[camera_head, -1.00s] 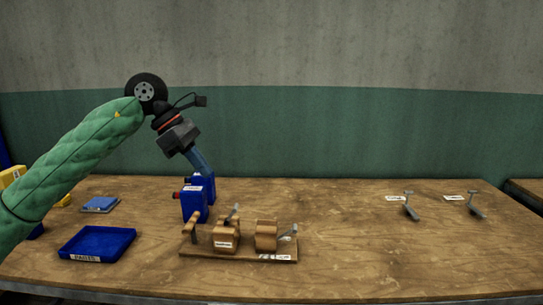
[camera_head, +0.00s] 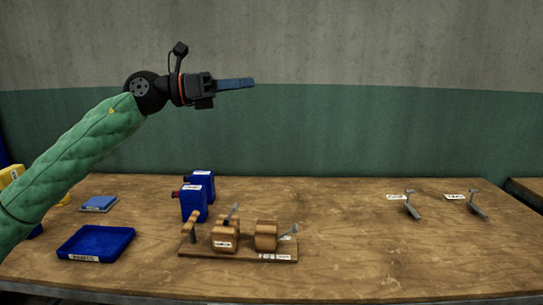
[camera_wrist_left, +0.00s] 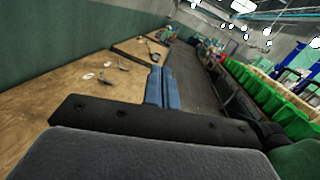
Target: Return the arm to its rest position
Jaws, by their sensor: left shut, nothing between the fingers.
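My left arm comes in from the left in a green quilted sleeve. Its left gripper (camera_head: 236,84) is held high above the table, with its blue fingers pointing to the right in front of the wall. The fingers are shut with nothing between them; they also show together in the left wrist view (camera_wrist_left: 162,88). The gripper is clear of everything on the wooden table (camera_head: 350,240). My right gripper does not show in either view.
Below stand two blue containers (camera_head: 194,203), a wooden rack with blocks (camera_head: 238,254), a blue tray (camera_head: 95,243) and a small blue pad (camera_head: 99,203). Two grey metal levers (camera_head: 411,206) (camera_head: 477,206) lie at the right with labels. The table's middle right is clear.

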